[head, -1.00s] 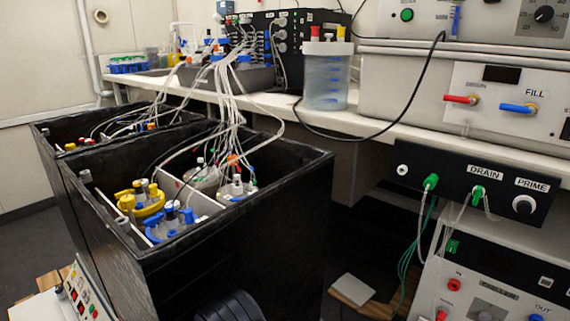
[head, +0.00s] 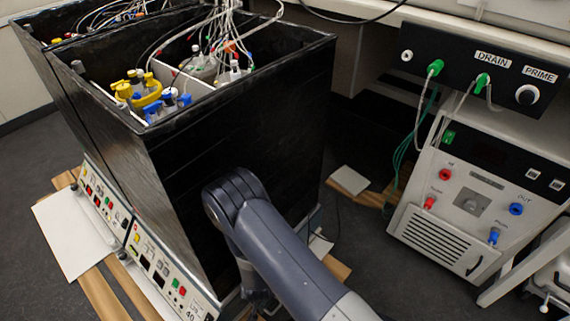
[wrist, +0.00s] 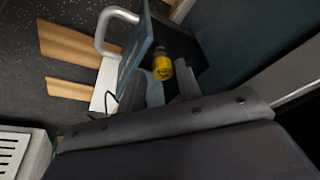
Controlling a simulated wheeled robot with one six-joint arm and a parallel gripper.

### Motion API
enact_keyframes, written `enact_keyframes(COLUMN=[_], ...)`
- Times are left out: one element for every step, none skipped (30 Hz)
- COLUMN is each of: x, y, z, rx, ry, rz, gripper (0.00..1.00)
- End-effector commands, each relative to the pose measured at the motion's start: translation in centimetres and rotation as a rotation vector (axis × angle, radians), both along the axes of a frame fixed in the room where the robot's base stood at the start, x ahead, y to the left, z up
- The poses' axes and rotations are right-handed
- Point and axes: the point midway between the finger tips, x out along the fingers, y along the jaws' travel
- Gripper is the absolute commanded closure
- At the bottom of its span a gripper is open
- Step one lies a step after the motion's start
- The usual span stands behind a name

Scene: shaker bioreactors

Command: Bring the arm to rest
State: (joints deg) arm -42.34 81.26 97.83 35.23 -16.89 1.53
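My arm (head: 285,240) rises from the lower edge in the head view, its dark elbow close in front of the black bioreactor box (head: 240,150). I cannot tell whether they touch. My gripper is hidden in the head view. In the wrist view my gripper (wrist: 172,84) shows two short grey fingers apart, beyond its dark body. A yellow and brown cylindrical thing (wrist: 162,68) lies just beyond the fingertips; nothing shows clearly gripped.
A control unit (head: 470,195) with green plugs stands at the right. A small grey plate (head: 349,180) and wooden strips (head: 98,290) lie on the floor. Floor shows between box and unit. In the wrist view a pale handle (wrist: 103,28) is near a blue panel.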

Motion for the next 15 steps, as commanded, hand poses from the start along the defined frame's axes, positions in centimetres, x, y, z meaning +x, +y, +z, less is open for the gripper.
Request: enact_keyframes(x=[-1.1,-1.2,-1.2,-1.2,-1.3,-1.3,-1.0,-1.0,-1.0,-1.0,-1.0,-1.0,-1.0,-1.0,-1.0], y=[-1.2,-1.2,-1.2,-1.3,-1.3,-1.3,-1.3,-1.3,-1.3,-1.3,-1.2,-1.2,-1.2,-1.2,-1.2], z=[-2.2,-1.3,-0.9,-0.7,-0.4,-0.1,-0.2,0.4,1.0,1.5,1.9,2.6,3.0,3.5,4.1], rx=[-0.023,-0.023,-0.024,-0.024,-0.024,-0.024,-0.024,-0.023,-0.023,-0.023,-0.023,-0.022,-0.022,-0.022,-0.022], ry=[0.04,0.042,0.043,0.044,0.044,0.045,0.044,0.043,0.042,0.041,0.041,0.04,0.039,0.039,0.038], rz=[-0.009,-0.009,-0.011,-0.012,-0.012,-0.013,-0.014,-0.013,-0.013,-0.012,-0.012,-0.011,-0.011,-0.011,-0.01], gripper=[0.54,0.54,0.54,0.54,0.54,0.54,0.54,0.54,0.54,0.54,0.54,0.54,0.54,0.54,0.54])
